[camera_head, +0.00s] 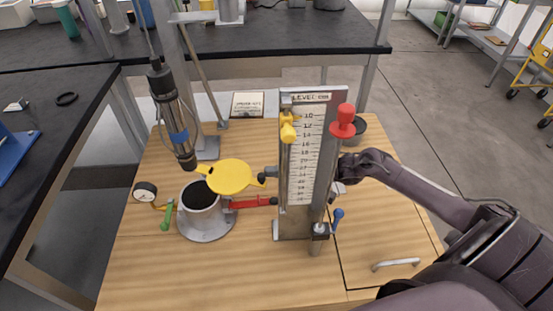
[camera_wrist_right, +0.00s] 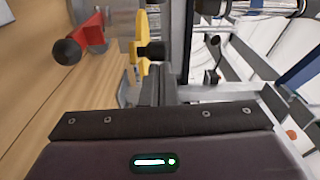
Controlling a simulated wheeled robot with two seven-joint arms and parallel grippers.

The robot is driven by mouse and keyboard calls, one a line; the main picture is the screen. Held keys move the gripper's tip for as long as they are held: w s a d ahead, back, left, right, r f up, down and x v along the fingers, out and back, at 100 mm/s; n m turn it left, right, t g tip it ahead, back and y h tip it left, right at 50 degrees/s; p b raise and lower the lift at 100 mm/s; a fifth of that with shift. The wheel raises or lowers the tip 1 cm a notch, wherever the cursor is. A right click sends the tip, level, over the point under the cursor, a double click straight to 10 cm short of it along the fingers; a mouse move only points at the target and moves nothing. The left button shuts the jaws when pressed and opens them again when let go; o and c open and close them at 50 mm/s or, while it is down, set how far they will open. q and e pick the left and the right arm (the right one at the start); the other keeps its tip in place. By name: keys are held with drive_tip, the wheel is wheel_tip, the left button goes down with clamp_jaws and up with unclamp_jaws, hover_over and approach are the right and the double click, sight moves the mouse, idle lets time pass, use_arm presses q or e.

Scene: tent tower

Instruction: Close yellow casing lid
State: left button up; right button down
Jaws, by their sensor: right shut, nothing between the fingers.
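The yellow lid (camera_head: 230,176) stands raised and tilted over the right and rear of the grey casing (camera_head: 205,222). The casing's dark round opening shows in front of it. My right arm reaches in from the right behind the level gauge. The tip of my right gripper (camera_head: 268,173) shows left of the gauge, close to the lid's right edge. In the right wrist view the shut, empty gripper (camera_wrist_right: 155,88) is near the yellow lid (camera_wrist_right: 142,62) and its black knob (camera_wrist_right: 153,51); contact is unclear. My left gripper is not in view.
The tall level gauge (camera_head: 305,150) with red and yellow knobs hides part of my right gripper. A red handle (camera_head: 252,202) sticks out right of the casing. A black probe with a blue band (camera_head: 175,125) stands behind it. A pressure dial (camera_head: 145,192) is at left.

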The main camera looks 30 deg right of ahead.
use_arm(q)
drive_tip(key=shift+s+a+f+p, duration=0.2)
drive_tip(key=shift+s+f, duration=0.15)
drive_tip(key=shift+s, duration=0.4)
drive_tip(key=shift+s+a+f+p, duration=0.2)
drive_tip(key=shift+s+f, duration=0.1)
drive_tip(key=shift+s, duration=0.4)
